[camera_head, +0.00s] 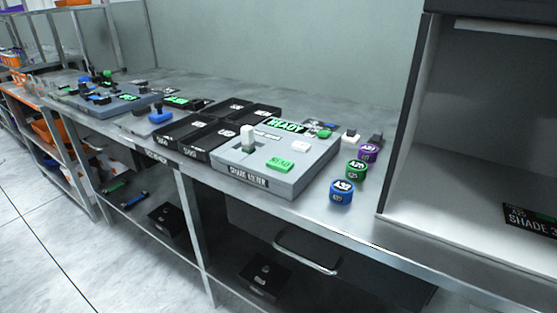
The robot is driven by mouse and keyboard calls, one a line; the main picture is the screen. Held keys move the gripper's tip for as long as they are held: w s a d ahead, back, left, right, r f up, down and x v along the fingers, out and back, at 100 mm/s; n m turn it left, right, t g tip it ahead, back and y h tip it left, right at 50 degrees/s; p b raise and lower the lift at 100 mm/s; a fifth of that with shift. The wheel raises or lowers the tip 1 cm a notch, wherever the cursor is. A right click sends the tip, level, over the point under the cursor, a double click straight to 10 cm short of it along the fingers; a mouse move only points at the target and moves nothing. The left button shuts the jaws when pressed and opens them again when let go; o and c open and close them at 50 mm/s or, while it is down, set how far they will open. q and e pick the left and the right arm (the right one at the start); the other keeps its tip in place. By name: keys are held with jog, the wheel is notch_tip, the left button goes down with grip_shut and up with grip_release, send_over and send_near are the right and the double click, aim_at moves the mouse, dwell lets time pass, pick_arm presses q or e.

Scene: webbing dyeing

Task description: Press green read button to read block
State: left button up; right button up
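The green read button (280,165) sits on the top face of a grey box labelled "SHADE" (232,166) on the metal bench. A display (287,126) at the box's back edge shows "READY" in green. A white block (248,138) stands upright on the left part of the box; whether it sits in a slot is too small to tell. Neither of my grippers shows in the head view.
Blue (342,193), green (356,170) and purple (368,152) round pieces stand right of the box. Black trays (206,136) lie left of it. A tall open cabinet (470,130) rises at the right. The bench's front strip is narrow.

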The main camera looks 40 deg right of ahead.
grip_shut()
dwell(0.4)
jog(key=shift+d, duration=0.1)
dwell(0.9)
